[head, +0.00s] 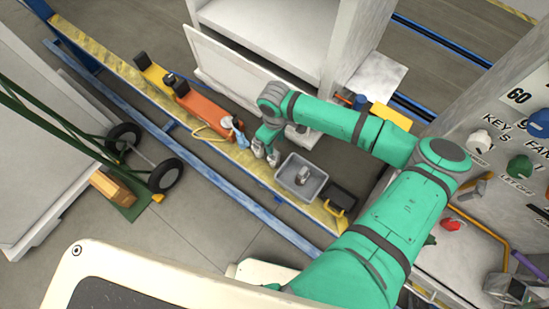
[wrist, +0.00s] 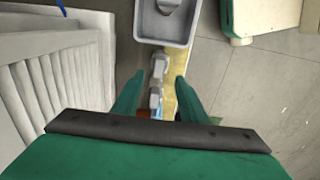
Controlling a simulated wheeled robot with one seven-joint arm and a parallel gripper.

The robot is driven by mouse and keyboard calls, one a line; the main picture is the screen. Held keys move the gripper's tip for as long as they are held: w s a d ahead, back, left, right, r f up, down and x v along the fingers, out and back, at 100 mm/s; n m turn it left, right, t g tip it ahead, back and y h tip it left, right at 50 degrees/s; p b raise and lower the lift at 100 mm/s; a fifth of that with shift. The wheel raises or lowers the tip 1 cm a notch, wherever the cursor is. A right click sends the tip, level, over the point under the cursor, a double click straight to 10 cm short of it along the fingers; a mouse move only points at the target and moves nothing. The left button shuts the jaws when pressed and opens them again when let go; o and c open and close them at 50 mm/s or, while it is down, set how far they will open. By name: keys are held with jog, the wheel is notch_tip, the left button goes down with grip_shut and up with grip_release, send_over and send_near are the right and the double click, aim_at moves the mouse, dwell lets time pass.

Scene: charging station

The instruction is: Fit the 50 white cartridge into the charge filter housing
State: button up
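My gripper (head: 266,155) is above the yellow-edged ledge (head: 215,147), between the grey tray and the orange stand. A small grey-white piece (head: 302,175) lies in the grey tray (head: 284,186). It is partly cut off in the wrist view (wrist: 168,5). No number is readable on it, so I cannot tell if it is the 50 cartridge. A light-blue and white object (head: 238,131) stands left of my gripper. I cannot clearly identify the charge filter housing.
An orange stand (head: 203,112) and a yellow stand (head: 152,75) sit farther left on the ledge. A black case with a yellow handle (head: 338,201) sits right of the tray. A white cabinet (head: 255,75) stands behind. A control panel (head: 500,150) with knobs is at right.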

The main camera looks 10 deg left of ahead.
aim_at(275, 152)
jog(key=shift+w+a+f, duration=0.1)
jog(key=shift+f, duration=4.2)
grip_shut()
